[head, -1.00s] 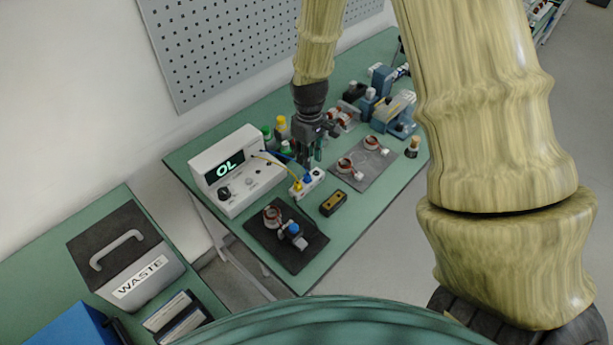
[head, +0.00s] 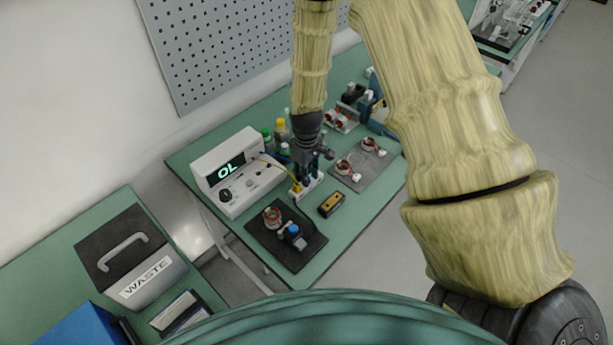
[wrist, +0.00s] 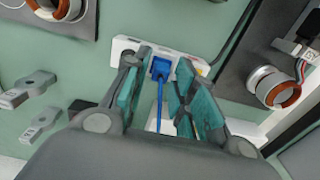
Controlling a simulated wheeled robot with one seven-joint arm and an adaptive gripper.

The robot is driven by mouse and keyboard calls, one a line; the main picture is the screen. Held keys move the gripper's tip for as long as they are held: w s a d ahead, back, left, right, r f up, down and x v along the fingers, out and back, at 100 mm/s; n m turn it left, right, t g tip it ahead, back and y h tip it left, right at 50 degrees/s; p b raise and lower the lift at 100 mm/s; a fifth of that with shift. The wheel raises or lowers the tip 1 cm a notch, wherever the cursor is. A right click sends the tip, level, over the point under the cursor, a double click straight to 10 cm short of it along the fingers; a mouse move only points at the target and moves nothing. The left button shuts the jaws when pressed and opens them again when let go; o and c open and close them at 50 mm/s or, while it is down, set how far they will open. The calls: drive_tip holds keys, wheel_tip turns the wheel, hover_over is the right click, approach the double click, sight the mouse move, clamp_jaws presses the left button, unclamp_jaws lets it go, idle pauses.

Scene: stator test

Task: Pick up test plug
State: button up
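A blue test plug (wrist: 160,68) with a blue lead sits in a white socket block (wrist: 122,46) in the wrist view. My gripper (wrist: 163,80) is open, with one teal-padded finger on each side of this plug. Whether either pad touches it I cannot tell. A yellow plug (wrist: 200,68) shows partly behind the right finger. In the head view my gripper (head: 304,176) points down over the socket block (head: 310,189). There the yellow plug (head: 296,187) shows at the block's near end, and the blue plug is hidden by the gripper.
A white meter (head: 239,192) reading OL stands left of the gripper, its leads running to the block. A yellow-black device (head: 331,204), a dark mat (head: 300,258) with a stator, and a grey mat (head: 372,178) with stators lie close by. Bottles (head: 281,127) stand behind.

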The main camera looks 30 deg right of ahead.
drive_tip(key=shift+f, duration=0.6)
clamp_jaws()
drive_tip(key=shift+r, duration=0.15)
drive_tip(key=shift+r+b, duration=0.9)
drive_tip(key=shift+r, duration=0.4)
drive_tip(key=s+d+r+b, duration=0.1)
drive_tip(key=s+d+b, duration=0.1)
drive_tip(key=s, duration=0.5)
drive_tip(key=s+d+r+b, duration=0.1)
drive_tip(key=s+d+b, duration=0.2)
drive_tip(key=s, duration=0.5)
drive_tip(key=shift+s+d+r, duration=0.1)
